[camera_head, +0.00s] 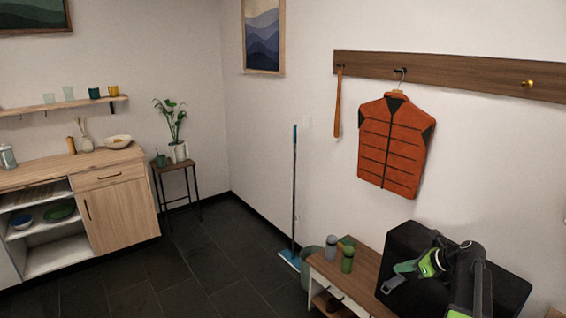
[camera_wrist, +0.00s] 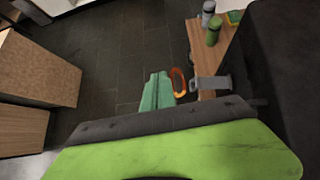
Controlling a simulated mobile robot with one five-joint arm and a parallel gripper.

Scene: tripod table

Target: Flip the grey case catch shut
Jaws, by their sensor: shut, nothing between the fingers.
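The grey case catch (camera_wrist: 210,83) shows in the wrist view as a flat grey tab. It sticks out to the left from the edge of the black case (camera_wrist: 278,60). My gripper (camera_wrist: 157,92) is shut and empty, its pale green fingers together just left of the catch, with a gap between them in the picture. In the head view my gripper (camera_head: 404,267) is at the left side of the black case (camera_head: 408,238).
The case stands on a wooden bench (camera_head: 347,265) with a grey bottle (camera_head: 331,247) and a green bottle (camera_head: 347,259). A blue mop (camera_head: 294,200) leans at the wall. Open dark floor (camera_head: 200,265) lies left.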

